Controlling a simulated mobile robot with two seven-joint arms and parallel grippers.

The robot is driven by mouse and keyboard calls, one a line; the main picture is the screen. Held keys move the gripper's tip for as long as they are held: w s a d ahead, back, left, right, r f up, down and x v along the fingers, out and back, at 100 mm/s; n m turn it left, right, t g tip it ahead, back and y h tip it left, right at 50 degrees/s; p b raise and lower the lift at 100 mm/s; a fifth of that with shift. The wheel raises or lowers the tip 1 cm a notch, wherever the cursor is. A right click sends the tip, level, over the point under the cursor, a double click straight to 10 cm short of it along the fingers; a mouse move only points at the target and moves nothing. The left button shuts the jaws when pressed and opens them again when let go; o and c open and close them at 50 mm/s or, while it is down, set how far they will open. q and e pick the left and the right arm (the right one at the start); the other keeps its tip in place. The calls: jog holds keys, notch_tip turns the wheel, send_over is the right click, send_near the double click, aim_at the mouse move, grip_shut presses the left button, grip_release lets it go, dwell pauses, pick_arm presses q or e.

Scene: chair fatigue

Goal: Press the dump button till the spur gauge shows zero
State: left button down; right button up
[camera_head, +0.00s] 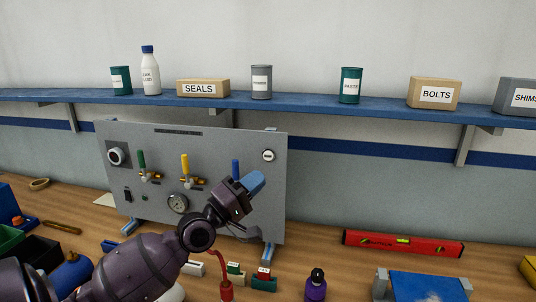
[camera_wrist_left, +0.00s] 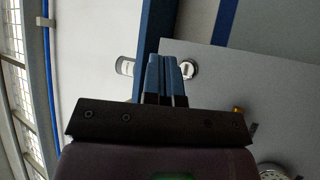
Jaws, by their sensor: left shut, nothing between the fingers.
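A grey upright panel (camera_head: 225,150) stands on the bench. It carries a round gauge (camera_head: 178,203) low in the middle, whose reading is too small to tell; it is cut off at the lower right of the wrist view (camera_wrist_left: 272,173). A small round white fitting (camera_head: 268,155) sits at the panel's upper right and beside my fingers in the wrist view (camera_wrist_left: 190,68). I cannot tell which fitting is the dump button. My left gripper (camera_head: 256,182), with blue fingers, is shut and empty in front of the panel's right part, below the white fitting. Contact cannot be judged. My right gripper is not in view.
Valves with green, yellow (camera_head: 185,165) and blue handles and a black knob (camera_head: 117,156) are on the panel. A blue shelf (camera_head: 300,103) with cans and boxes runs above. A red level (camera_head: 403,244) and a purple bottle (camera_head: 316,285) are on the bench to the right.

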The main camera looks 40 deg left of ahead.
aim_at(268, 156)
pick_arm(q)
jog(key=shift+w+a+b, duration=0.7)
jog(key=shift+w+b, duration=0.1)
jog(key=shift+w, duration=0.45)
jog(key=shift+w+a+b, duration=0.65)
jog(key=shift+w+b, duration=0.2)
jog(key=shift+w, duration=0.45)
jog(key=shift+w+a+b, duration=0.7)
jog(key=shift+w+b, duration=0.1)
jog(key=shift+w, duration=0.45)
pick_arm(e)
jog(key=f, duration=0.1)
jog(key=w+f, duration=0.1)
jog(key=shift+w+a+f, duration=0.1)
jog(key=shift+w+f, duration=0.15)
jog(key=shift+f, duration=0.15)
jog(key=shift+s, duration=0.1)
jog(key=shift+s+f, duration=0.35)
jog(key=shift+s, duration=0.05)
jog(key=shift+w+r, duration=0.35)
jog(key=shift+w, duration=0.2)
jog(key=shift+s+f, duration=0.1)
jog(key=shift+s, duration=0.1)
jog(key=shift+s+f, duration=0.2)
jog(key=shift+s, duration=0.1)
